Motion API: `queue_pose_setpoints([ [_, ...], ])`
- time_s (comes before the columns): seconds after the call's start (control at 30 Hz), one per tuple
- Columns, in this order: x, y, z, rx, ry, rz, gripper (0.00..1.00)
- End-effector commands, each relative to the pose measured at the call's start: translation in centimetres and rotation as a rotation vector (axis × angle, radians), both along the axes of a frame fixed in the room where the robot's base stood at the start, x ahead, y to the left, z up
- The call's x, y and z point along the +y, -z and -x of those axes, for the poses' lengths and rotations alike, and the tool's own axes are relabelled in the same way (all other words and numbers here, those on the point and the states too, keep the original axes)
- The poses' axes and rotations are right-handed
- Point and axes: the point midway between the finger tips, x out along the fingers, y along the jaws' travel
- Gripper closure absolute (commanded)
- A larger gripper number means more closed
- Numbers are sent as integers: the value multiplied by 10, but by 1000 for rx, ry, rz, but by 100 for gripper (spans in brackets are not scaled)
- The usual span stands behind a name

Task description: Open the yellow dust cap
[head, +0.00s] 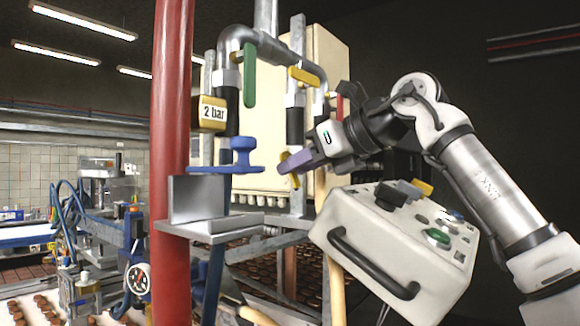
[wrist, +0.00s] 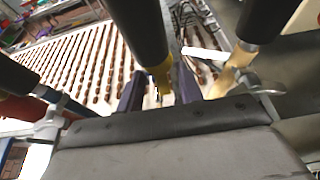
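The yellow dust cap (head: 289,165) sits at the lower end of a vertical black hose (head: 295,127) in the head view. In the wrist view the yellow cap (wrist: 161,78) shows under the black hose, in the gap between my two fingers. My gripper (head: 292,163) has purple fingers and reaches in from the right, its tips at the cap. In the wrist view my gripper (wrist: 159,92) has its fingers apart, one on each side of the cap. Whether either finger touches the cap cannot be told. Part of the cap is hidden by the fingers.
A yellow valve handle (head: 307,76) and a green handle (head: 249,76) are on the pipes above. A white control box (head: 345,215) stands below my gripper. A red column (head: 171,200) stands at left.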

Motion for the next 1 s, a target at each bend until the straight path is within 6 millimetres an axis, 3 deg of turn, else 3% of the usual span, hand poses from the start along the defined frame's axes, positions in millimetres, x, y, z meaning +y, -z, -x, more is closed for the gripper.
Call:
queue_pose_setpoints([
  [0.2, 17, 8, -12, 1, -2, 0, 64],
  [0.53, 19, 10, -14, 0, 0, 0, 64],
  [0.8, 19, 10, -14, 0, 0, 0, 98],
  [1.0, 20, 10, -14, -1, 0, -2, 100],
])
